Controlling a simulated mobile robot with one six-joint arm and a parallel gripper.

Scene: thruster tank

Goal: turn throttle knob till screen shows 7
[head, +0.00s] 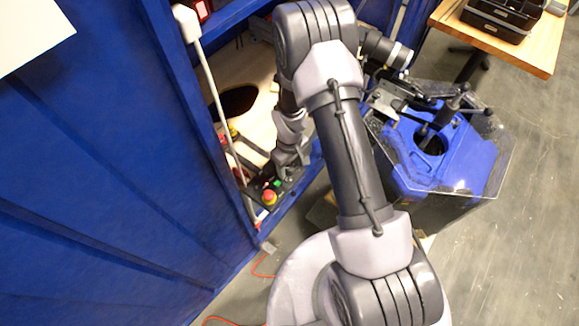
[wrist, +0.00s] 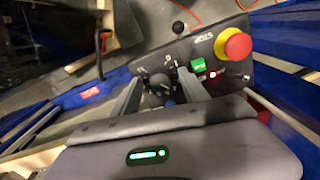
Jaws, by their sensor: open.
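The throttle knob (wrist: 160,88) appears to be the dark round knob on the black control panel (wrist: 215,80), with white marks near it. My gripper (wrist: 158,86) is open in the wrist view, with one finger on each side of this knob. I cannot tell whether the fingers touch it. In the head view my gripper (head: 283,172) is low over the panel, and the knob is hidden there. I cannot make out a screen with a readable number in either view.
A red stop button on a yellow base (wrist: 237,45) and a green button (wrist: 198,65) sit right of the knob. A black ball-topped lever (wrist: 178,27) stands above it. Blue walls (head: 110,170) flank the panel. A clear-topped blue machine (head: 450,150) stands right.

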